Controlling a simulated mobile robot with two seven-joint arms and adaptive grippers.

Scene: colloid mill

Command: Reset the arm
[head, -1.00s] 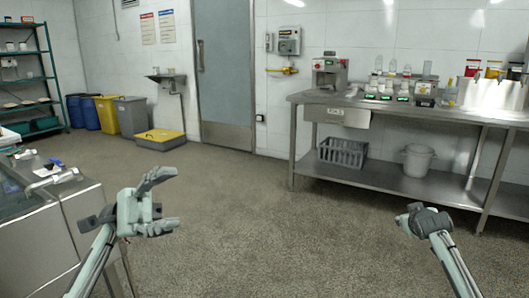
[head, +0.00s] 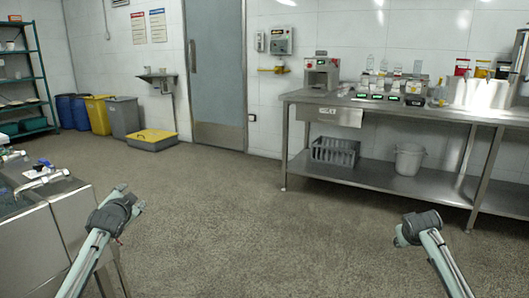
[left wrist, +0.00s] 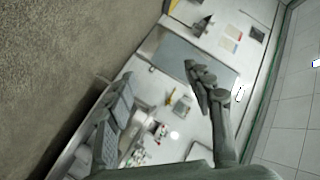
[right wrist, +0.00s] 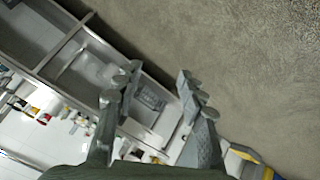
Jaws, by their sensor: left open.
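My left arm comes in at the lower left of the head view, beside the end of the steel bench on that side. Its gripper (head: 130,197) is seen small and mostly hidden behind the wrist. In the left wrist view the two fingers (left wrist: 158,78) are spread apart with nothing between them. My right arm comes in at the lower right of the head view, and its gripper (head: 399,238) is also mostly hidden by the wrist. In the right wrist view its fingers (right wrist: 158,76) are spread and empty.
A steel worktable (head: 420,115) with jars and devices stands at the back right. A grey crate (head: 335,152) and a white bucket (head: 409,160) sit on its lower shelf. A steel bench (head: 40,235) is close at left. The floor (head: 260,220) between is clear.

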